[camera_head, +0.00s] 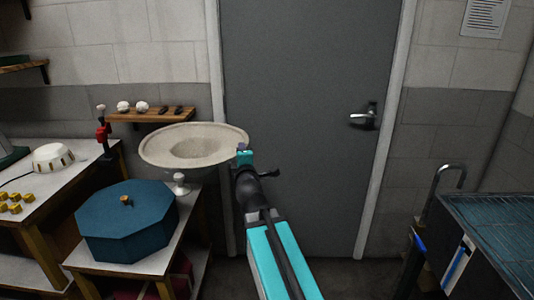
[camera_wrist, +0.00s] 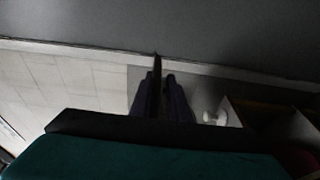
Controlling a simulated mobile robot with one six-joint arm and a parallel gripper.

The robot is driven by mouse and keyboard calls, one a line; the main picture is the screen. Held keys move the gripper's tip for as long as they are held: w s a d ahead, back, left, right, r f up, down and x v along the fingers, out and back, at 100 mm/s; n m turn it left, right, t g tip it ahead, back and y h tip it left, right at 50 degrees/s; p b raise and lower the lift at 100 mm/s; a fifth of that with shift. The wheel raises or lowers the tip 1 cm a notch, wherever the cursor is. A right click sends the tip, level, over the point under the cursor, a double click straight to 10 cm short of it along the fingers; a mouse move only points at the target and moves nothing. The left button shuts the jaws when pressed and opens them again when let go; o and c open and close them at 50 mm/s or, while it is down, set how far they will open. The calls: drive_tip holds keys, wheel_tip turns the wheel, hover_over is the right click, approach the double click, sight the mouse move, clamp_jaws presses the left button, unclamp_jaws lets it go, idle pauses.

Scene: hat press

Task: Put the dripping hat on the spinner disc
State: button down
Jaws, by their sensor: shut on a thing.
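The pale beige wide-brimmed hat (camera_head: 218,138) is held in the air, crown hollow facing up, over the small table at the left. My gripper (camera_head: 244,151) is shut on the right edge of its brim. In the wrist view my gripper's two dark fingers (camera_wrist: 161,98) stand on either side of a thin dark edge, which looks like the brim seen edge-on. No drips can be made out. I cannot pick out the spinner disc for sure. A white knobbed post (camera_head: 180,183) stands just below the hat; a white shape (camera_wrist: 215,116) in the wrist view may be it.
A blue eight-sided box (camera_head: 128,228) with a knob sits on the small table. A white round device (camera_head: 54,157) and yellow blocks (camera_head: 12,203) lie on the left bench. A wall shelf (camera_head: 150,115) is behind the hat. A grey door (camera_head: 300,100) is behind my arm; a sink unit (camera_head: 490,235) is at right.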

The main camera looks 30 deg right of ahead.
sight(195, 161)
drive_tip(key=a+n+y, duration=0.1)
drive_tip(key=a+y, duration=0.1)
drive_tip(key=a, duration=0.3)
drive_tip(key=w+a+r+n+y, duration=0.1)
drive_tip(key=a, duration=0.5)
drive_tip(key=w+a+r+n+y, duration=0.1)
drive_tip(key=a+y, duration=0.1)
drive_tip(key=a, duration=0.3)
drive_tip(key=shift+w+a+r+n+t+y+b, duration=0.2)
drive_tip(key=shift+n+t+y+b, duration=0.1)
drive_tip(key=shift+t+b, duration=0.1)
drive_tip(key=shift+d, duration=0.1)
